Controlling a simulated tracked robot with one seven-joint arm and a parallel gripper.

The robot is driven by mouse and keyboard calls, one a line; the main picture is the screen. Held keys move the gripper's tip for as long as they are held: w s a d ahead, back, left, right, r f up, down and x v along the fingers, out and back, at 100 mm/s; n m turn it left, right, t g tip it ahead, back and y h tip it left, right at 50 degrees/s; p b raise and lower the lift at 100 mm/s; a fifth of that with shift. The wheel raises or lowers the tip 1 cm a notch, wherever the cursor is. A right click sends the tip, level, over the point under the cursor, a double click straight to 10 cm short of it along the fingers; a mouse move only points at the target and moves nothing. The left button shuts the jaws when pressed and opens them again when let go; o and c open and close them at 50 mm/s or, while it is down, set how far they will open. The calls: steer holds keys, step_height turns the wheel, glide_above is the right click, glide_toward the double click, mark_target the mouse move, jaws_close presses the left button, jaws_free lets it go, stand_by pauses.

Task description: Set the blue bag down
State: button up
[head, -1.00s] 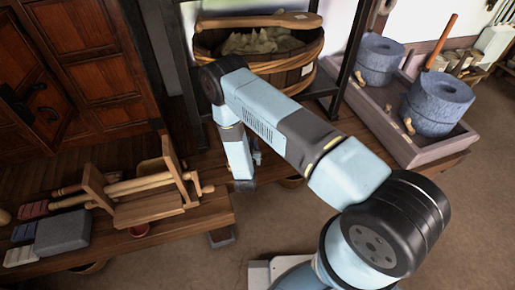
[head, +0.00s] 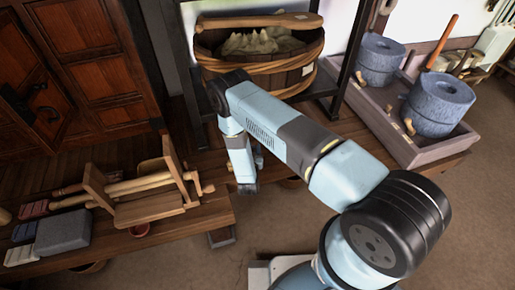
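I see no blue bag that I can make out in the head view. My arm reaches away and bends down over the gap between the low wooden bench (head: 190,225) and the tub shelf. The lower end of my arm, where my gripper (head: 246,187) is, shows only as a small dark end. Its fingers cannot be made out, nor whether they hold anything. A small bluish-grey shape shows just right of this end, too small to tell what it is.
A wooden tub (head: 265,65) with pale contents and a paddle (head: 260,20) stands behind my arm. Two grey querns (head: 438,105) sit in a wooden tray (head: 400,145) at right. A wooden frame (head: 145,192) and a grey block (head: 62,232) lie on the bench. Open floor is at lower right.

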steer(key=shift+o, duration=1.4)
